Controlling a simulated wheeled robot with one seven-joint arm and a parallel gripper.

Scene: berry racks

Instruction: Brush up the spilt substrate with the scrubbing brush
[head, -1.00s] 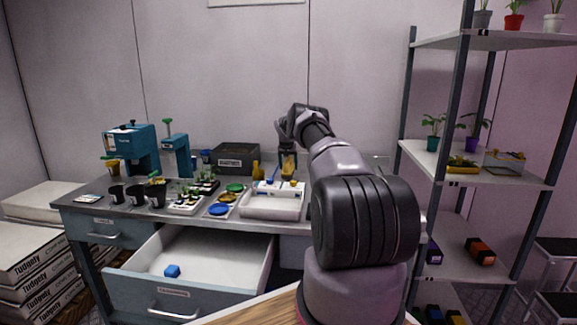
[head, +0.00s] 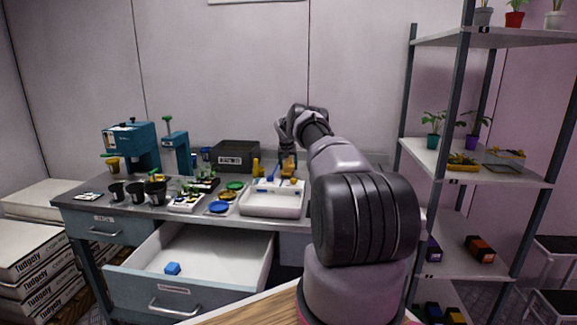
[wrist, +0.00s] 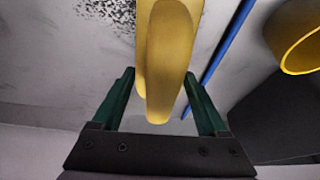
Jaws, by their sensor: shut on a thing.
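My gripper (wrist: 160,112) is shut on a yellow, rounded handle (wrist: 167,60), which stands between its green fingers. I take it to be the scrubbing brush; its bristles are out of sight. In the head view my gripper (head: 287,163) is over the back right of the bench, behind the white tray (head: 272,212), with the yellow-orange piece (head: 288,168) below it. Dark specks of spilt substrate (wrist: 108,12) lie on the pale surface at the top of the wrist view, beyond the brush and to its left.
A blue rod (wrist: 228,45) and a yellow ring-shaped rim (wrist: 300,52) are close to the right of my gripper. Pots, a seedling tray and coloured dishes (head: 219,207) crowd the bench to the left. An open drawer (head: 190,292) juts out below. A rack (head: 475,170) stands right.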

